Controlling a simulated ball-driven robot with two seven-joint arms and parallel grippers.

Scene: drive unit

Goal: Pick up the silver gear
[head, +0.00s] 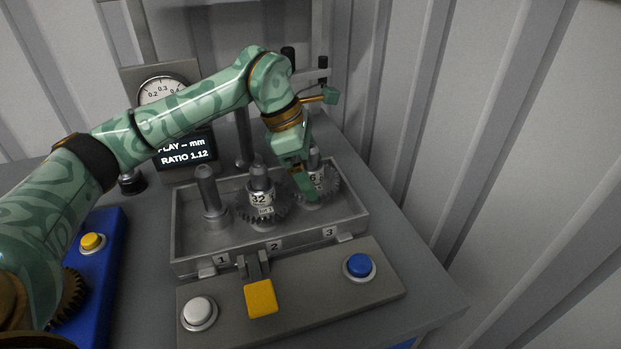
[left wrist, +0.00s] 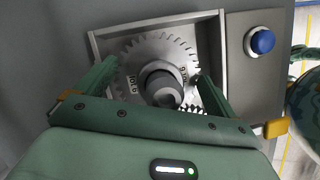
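A silver toothed gear (head: 327,189) sits around post 3 at the right end of a grey tray (head: 190,247). It also shows in the left wrist view (left wrist: 143,52), with a dark post through its labelled hub. My left gripper (head: 306,187) points down at this gear. In the left wrist view its two fingers are spread apart, one on each side of the gear; I cannot tell whether they touch it. A second grey gear (head: 267,213), marked 32, sits on post 2, close beside the first. My right gripper is not in view.
Post 1 (head: 210,200) is bare. A panel in front of the tray carries a white button (head: 199,312), a yellow lever (head: 261,297) and a blue button (head: 359,266). A blue unit (head: 98,262) with a brown gear (head: 71,297) is at left. A gauge (head: 160,90) and display (head: 186,150) stand behind.

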